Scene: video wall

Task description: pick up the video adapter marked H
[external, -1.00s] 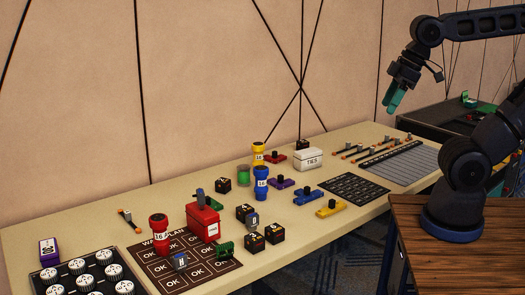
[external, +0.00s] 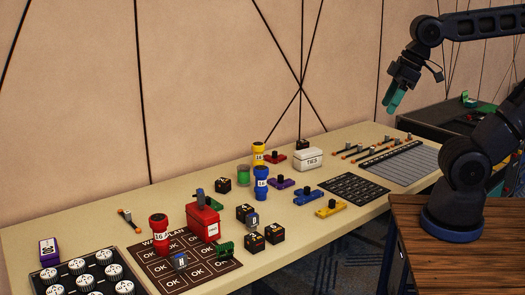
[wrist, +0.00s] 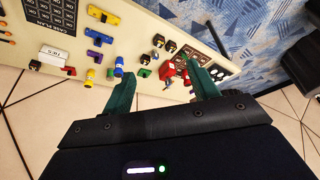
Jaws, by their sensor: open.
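Two small grey-blue pieces with white labels show in the external view. One (external: 180,261) stands on the dark wall-plan mat (external: 160,278), in front of the red box; its label looks like an H, but is too small to be sure. The other (external: 253,220) stands among black lettered cubes, its letter unreadable. In the wrist view, the pieces are too small to tell their marks. My gripper (external: 395,97) is raised above the table's far right end, well away from both pieces. Its green fingers are apart and empty in the wrist view (wrist: 160,70).
A red box (external: 203,222) and a red cylinder (external: 158,235) stand close behind the piece on the mat. Black cubes (external: 255,242) surround the other piece. A tray of round knobs (external: 75,270) is at the front left. A white box (external: 309,158) stands farther back.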

